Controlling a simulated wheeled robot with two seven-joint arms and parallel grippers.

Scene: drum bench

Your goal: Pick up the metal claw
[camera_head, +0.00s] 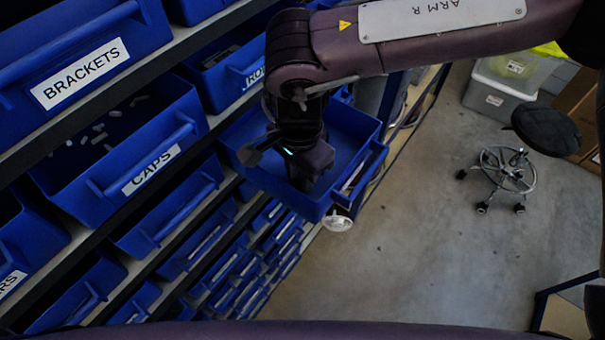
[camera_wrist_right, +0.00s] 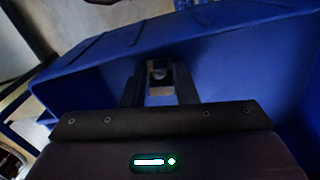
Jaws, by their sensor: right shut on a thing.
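My right gripper (camera_head: 304,178) reaches down into an open blue bin (camera_head: 347,128) pulled out from the shelf. The right wrist view shows its two dark fingers (camera_wrist_right: 159,84) closed around a small grey metal piece (camera_wrist_right: 158,70), which looks like the metal claw. Most of the piece is hidden between the fingers, so its full shape cannot be told. The blue bin's wall (camera_wrist_right: 190,40) rises just beyond the fingers. In the head view the gripper hides the held piece. My left gripper is not in view.
Labelled blue bins, BRACKETS (camera_head: 85,70) and CAPS (camera_head: 150,165), fill the shelves at left. A shiny round object (camera_head: 338,222) shows below the bin's front corner. A black stool (camera_head: 510,165) and grey crates (camera_head: 495,98) stand at right. The floor between is clear.

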